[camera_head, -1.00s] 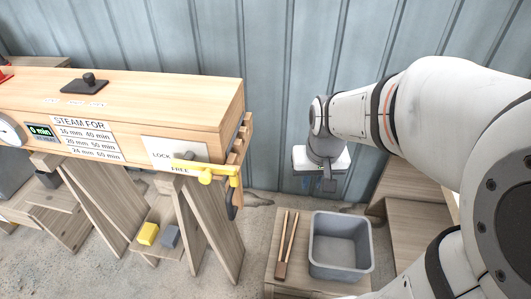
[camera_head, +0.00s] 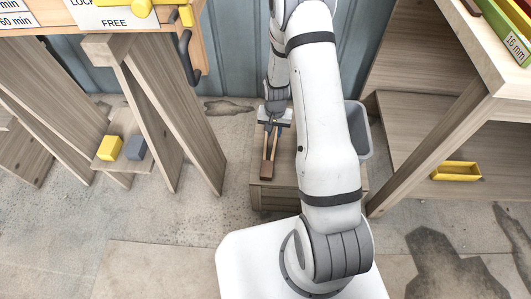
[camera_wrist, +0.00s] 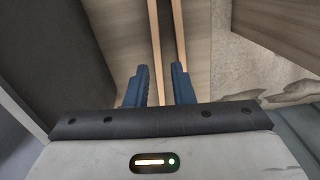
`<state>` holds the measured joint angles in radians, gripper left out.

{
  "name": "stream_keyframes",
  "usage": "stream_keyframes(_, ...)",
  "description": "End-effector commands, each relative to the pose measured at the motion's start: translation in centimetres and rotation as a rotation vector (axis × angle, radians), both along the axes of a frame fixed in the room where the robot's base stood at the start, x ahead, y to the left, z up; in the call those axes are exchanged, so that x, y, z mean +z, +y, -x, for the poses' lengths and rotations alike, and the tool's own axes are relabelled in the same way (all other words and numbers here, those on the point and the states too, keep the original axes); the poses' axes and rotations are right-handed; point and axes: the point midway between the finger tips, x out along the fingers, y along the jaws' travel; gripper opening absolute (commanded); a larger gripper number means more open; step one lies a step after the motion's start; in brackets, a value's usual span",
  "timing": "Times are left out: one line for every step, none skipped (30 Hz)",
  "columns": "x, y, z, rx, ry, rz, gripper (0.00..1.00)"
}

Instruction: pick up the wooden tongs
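The wooden tongs (camera_head: 266,171) lie on a low wooden crate, two thin sticks joined at a darker brown block at the near end. In the wrist view the two sticks (camera_wrist: 155,38) run up from the fingers. My gripper (camera_head: 273,127) is over the far part of the tongs, partly hidden by my arm in the head view. Its blue fingers (camera_wrist: 159,80) are apart and point along the sticks. The left stick shows between the fingers; the right stick runs behind the right fingertip. Contact and height cannot be told.
The crate top (camera_head: 259,190) also carries a grey bin (camera_head: 362,130), mostly behind my arm. A wooden trestle (camera_head: 165,100) stands to the left, with yellow and grey blocks (camera_head: 110,148) at its foot. A wooden shelf unit (camera_head: 440,125) with a yellow tray (camera_head: 456,171) stands right.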

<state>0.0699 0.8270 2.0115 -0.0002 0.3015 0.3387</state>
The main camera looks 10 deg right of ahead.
Motion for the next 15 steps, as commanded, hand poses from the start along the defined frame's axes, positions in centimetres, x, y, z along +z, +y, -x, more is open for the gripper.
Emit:
stream_keyframes(-0.9,0.0,0.0,-0.002,0.002,0.0,0.22)
stream_keyframes(-1.2,0.0,0.1,-0.002,0.003,0.0,0.22)
stream_keyframes(-1.7,0.0,0.1,-0.002,0.003,0.0,0.22)
stream_keyframes(-2.0,0.0,0.1,-0.002,0.003,0.0,0.22)
stream_keyframes(-2.3,0.0,0.1,-0.002,0.002,0.0,0.22)
stream_keyframes(-2.6,0.0,0.1,-0.002,0.002,0.0,0.22)
stream_keyframes(-2.9,0.0,0.1,-0.002,0.002,0.0,0.22)
stream_keyframes(-3.1,0.0,0.2,-0.002,0.002,0.0,0.22)
stream_keyframes(-3.4,0.0,0.2,-0.002,0.002,0.0,0.22)
stream_keyframes(-3.7,-0.1,0.3,-0.002,0.003,0.0,0.22)
stream_keyframes(-4.1,-0.1,0.4,-0.002,0.003,0.0,0.22)
stream_keyframes(-4.8,-0.1,0.5,-0.002,0.004,-0.001,0.22)
stream_keyframes(-5.3,-0.1,0.6,-0.002,0.003,0.0,0.22)
stream_keyframes(-5.8,-0.1,0.7,-0.002,0.003,0.0,0.22)
stream_keyframes(-6.4,-0.1,0.8,-0.002,0.003,0.0,0.22)
